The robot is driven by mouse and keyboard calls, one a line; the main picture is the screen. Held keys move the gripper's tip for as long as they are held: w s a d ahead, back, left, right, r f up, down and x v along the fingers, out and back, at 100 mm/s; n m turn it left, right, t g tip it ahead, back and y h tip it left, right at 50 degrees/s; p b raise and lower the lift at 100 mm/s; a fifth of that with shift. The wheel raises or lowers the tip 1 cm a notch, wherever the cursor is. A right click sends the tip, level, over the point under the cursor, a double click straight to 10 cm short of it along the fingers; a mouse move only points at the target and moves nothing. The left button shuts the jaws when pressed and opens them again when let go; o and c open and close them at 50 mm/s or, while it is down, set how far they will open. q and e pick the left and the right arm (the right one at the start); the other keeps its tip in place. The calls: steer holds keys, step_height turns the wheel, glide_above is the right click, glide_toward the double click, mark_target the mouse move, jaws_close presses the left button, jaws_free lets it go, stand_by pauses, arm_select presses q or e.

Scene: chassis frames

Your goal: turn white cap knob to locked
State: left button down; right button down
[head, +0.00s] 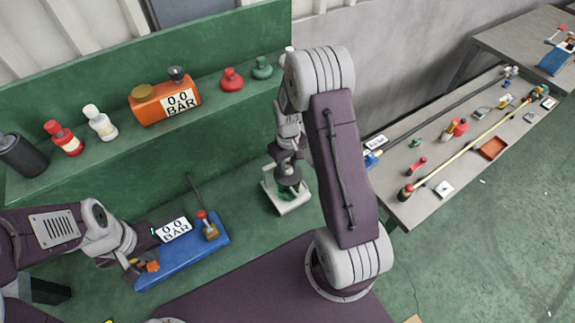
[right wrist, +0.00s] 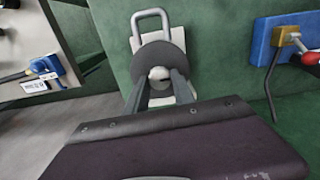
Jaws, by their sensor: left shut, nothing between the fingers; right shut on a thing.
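The white cap knob (right wrist: 159,73) is a small pale round cap above a dark disc (right wrist: 178,52). The disc is mounted on a white plate (right wrist: 149,45) with a grey loop handle at one end. My right gripper (right wrist: 160,84) is shut on the knob, with a finger on each side. In the head view the white plate (head: 294,207) lies on the green bench below my right gripper (head: 287,172), which hides the knob. My left gripper (head: 134,269) is shut and empty, low at the left beside the blue panel. No lock marking can be read.
A grey table (head: 430,205) with rods and small parts stands at right.

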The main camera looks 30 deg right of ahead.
mark_target(288, 169)
steer(key=shift+m, duration=0.4)
steer(key=c, duration=1.2)
jaws_free()
steer(key=shift+o, duration=0.7)
steer(key=shift+s, duration=0.15)
steer(key=shift+r, duration=0.4)
step_height(288, 169, up, 8)
steer(key=b, duration=0.2)
steer(key=shift+r, duration=0.2)
